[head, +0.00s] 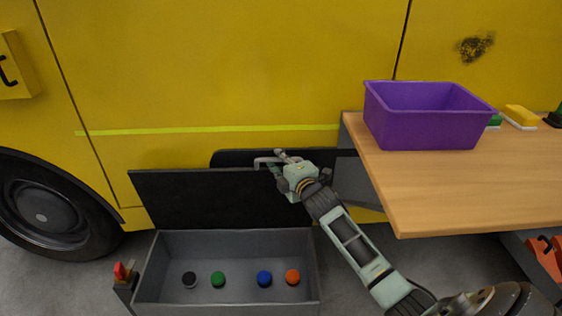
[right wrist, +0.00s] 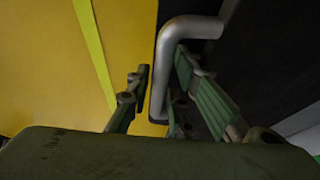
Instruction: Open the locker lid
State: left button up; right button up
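The grey locker (head: 147,272) stands on the floor against the yellow vehicle, its inside uncovered. Its black lid (head: 190,200) stands raised along the back edge. A silver bent handle (head: 262,160) is at the lid's top edge; it also shows large in the right wrist view (right wrist: 187,30). My right gripper (head: 276,165) is at this handle. In the right wrist view its fingers (right wrist: 162,92) are apart, with the handle between them. The right finger looks close to the bar, and a gap shows beside the left finger. My left gripper is in neither view.
Several coloured round pieces lie in the locker, among them a green one (head: 218,279) and an orange one (head: 292,277). A wooden table (head: 470,185) with a purple bin (head: 425,132) stands to the right. A red-topped post (head: 121,272) stands by the locker's left side.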

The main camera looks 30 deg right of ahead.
jog(key=shift+c, duration=0.2)
grip_shut()
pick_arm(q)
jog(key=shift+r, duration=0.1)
pick_arm(e)
jog(key=shift+a, duration=0.1)
pick_arm(q)
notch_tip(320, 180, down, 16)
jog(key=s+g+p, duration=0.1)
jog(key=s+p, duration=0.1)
jog(key=p, duration=0.2)
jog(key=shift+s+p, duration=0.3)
pick_arm(e)
jog(key=s+a+f, duration=0.3)
jog(key=s+a, duration=0.2)
jog(key=s, duration=0.3)
jog(key=shift+s, duration=0.35)
jog(key=shift+a, duration=0.1)
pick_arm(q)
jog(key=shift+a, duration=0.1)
pick_arm(e)
jog(key=shift+o, duration=0.2)
grip_release()
jog(key=shift+r, duration=0.1)
